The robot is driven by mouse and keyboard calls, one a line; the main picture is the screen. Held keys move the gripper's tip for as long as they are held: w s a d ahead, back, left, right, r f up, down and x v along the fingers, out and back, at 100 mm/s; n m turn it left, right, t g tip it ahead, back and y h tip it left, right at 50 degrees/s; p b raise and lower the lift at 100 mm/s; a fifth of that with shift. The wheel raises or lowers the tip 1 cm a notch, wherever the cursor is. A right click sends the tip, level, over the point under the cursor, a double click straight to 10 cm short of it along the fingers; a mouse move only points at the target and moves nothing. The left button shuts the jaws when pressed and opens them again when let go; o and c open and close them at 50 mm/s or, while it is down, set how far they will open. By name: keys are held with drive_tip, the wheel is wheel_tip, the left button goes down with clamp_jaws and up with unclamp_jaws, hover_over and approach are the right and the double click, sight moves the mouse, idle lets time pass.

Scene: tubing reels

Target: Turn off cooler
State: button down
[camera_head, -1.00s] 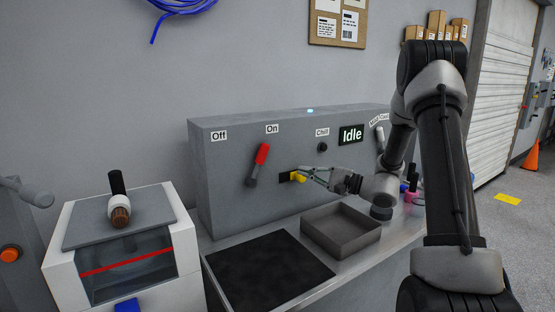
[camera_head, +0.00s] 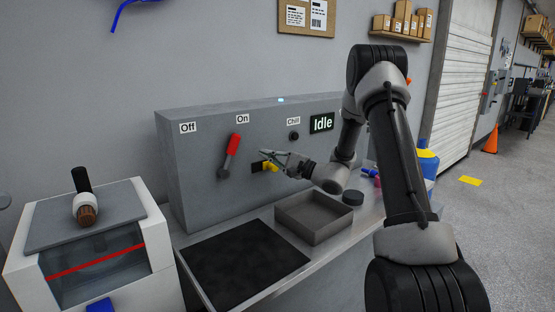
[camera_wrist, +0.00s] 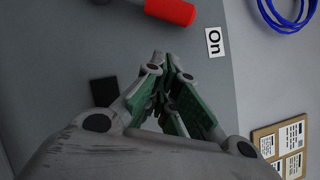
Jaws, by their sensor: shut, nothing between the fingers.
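The cooler is a grey box (camera_head: 195,190) on the bench against the wall. Its red-handled lever (camera_head: 232,146) leans up and right, towards the "On" label (camera_head: 242,119); the "Off" label (camera_head: 188,128) is further left. A display (camera_head: 321,123) reads "Idle". A yellow part (camera_head: 269,167) sits on the front face beside my fingertips. My gripper (camera_head: 268,155) is shut and empty, in front of the face and right of the lever. In the wrist view, the red handle (camera_wrist: 170,11) shows above my gripper (camera_wrist: 160,75), apart from it, with the "On" label (camera_wrist: 214,42) to the right.
A black mat (camera_head: 243,265) and an open grey tray (camera_head: 314,218) lie on the bench below. A white machine with a glass front (camera_head: 95,270) stands at left. A black "Chill" knob (camera_head: 294,136) is above my gripper. The area before the lever looks clear.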

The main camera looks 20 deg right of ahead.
sight(229, 156)
drive_tip(key=x, duration=0.3)
drive_tip(key=shift+w+a+r, duration=0.15)
drive_tip(key=shift+w+a, duration=0.1)
drive_tip(key=shift+s+a+r, duration=0.1)
drive_tip(key=shift+a+r, duration=0.15)
drive_tip(key=shift+a, duration=0.3)
drive_tip(key=shift+s+a+r, duration=0.1)
drive_tip(key=shift+a+r, duration=0.2)
drive_tip(key=shift+a, duration=0.3)
drive_tip(key=shift+a+r, duration=0.2)
drive_tip(key=shift+a, duration=0.35)
